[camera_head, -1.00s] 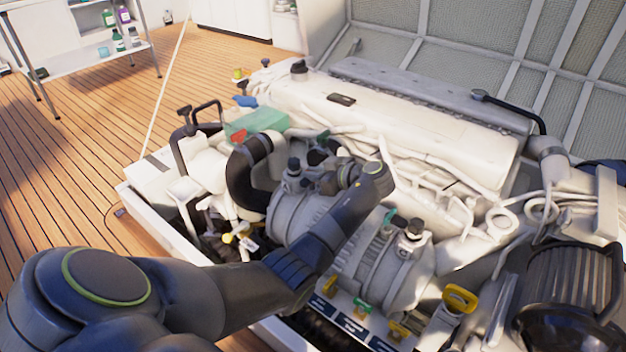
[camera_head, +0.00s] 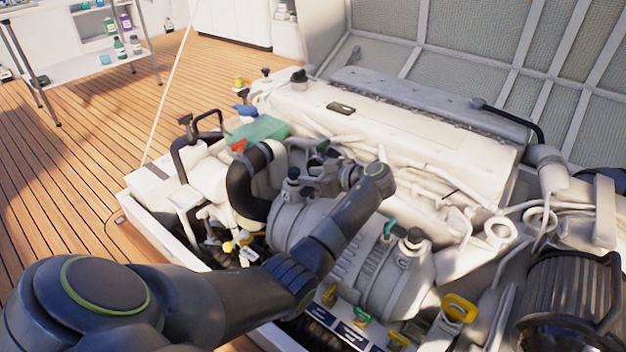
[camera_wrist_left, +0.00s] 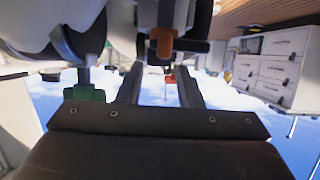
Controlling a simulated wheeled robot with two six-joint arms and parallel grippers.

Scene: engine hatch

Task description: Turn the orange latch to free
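In the left wrist view an orange piece (camera_wrist_left: 162,44), which looks like the latch, sits on a dark crossbar just past the fingertips. A smaller red-orange part (camera_wrist_left: 170,79) shows in the gap between the fingers. My left gripper (camera_wrist_left: 158,72) has its two fingers apart, with nothing clearly between them. In the head view my left gripper (camera_head: 312,184) hangs over the grey engine housing and points left. I cannot tell whether the latch is touched. My right gripper is not in view.
A thick black hose (camera_head: 243,185) curves up left of my gripper. The white engine cover (camera_head: 400,130) lies behind it. Yellow handles (camera_head: 460,308) and a black ribbed cylinder (camera_head: 570,290) are at the lower right. Open wooden floor (camera_head: 100,150) is at the left.

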